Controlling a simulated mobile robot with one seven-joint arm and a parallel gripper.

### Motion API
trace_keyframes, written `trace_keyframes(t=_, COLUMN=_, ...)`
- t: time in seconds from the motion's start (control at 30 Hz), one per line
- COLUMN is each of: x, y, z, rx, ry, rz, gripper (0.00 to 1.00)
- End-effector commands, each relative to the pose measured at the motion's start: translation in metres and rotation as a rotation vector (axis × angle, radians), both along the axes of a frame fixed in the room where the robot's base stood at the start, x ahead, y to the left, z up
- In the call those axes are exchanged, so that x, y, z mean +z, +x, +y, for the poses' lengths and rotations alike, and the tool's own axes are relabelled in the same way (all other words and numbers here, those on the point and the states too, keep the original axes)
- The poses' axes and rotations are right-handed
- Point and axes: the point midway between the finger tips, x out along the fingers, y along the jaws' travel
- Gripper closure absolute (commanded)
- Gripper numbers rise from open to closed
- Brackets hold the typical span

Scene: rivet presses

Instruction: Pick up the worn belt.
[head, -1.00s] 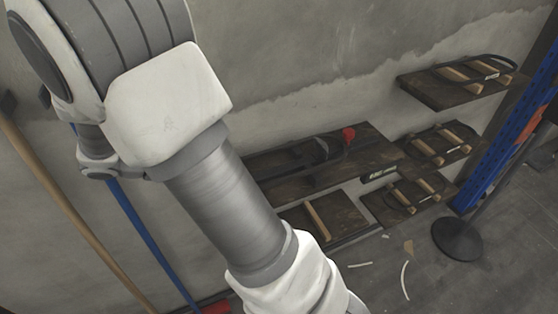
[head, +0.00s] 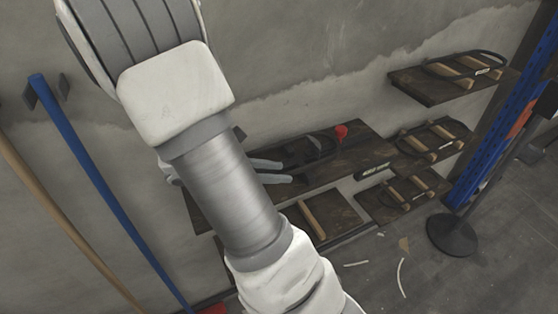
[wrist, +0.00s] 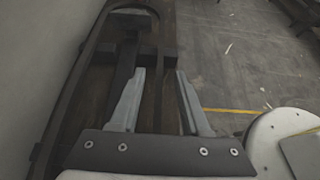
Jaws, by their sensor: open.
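In the wrist view a dark belt-like loop (wrist: 72,85) runs along a dark wooden board and curves around at the top, near a dark block. I cannot tell whether this is the worn belt. In the head view my gripper (head: 280,171) is over the long dark shelf (head: 335,171), left of a red knob (head: 341,131). More dark belts loop around wooden pegs on the right shelves, including the top belt (head: 490,53).
A blue rack post (head: 495,140) and a black round stand base (head: 453,235) are on the right. Pale strips (head: 402,278) lie on the floor. A blue pole (head: 100,180) and a wooden pole (head: 60,215) lean at left. The floor at lower right is mostly clear.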

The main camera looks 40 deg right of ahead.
Motion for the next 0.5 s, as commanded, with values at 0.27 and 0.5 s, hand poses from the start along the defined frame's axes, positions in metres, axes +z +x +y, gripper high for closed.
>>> trace_keyframes(t=0.27, x=-0.005, y=-0.0022, z=-0.0085, rx=0.0, ry=0.0, rz=0.0, gripper=0.54)
trace_keyframes(t=0.5, x=-0.0048, y=-0.002, z=-0.0082, rx=0.001, ry=0.0, rz=0.0, gripper=0.84)
